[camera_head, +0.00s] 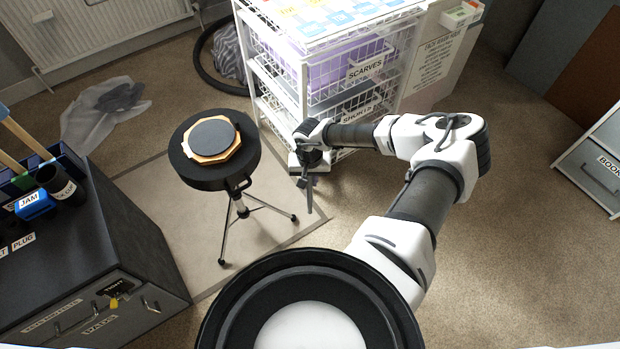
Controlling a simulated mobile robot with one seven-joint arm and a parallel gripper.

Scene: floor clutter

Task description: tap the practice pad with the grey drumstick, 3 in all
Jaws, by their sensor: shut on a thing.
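The practice pad (212,137) is a dark grey disc on a wooden octagonal base. It lies on a round black stool (207,178) with tripod legs, left of centre. My gripper (307,181) is right of the stool, in front of the wire rack, pointing down and apart from the pad. It is shut on the grey drumstick (310,200), which hangs about upright with its lower end below the jaws. The jaws and the upper part of the stick are small and hard to make out.
A white wire drawer rack (302,80) stands close behind my gripper. A dark cabinet (95,265) with pots and a JAM label is at left. The carpet at right is clear.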

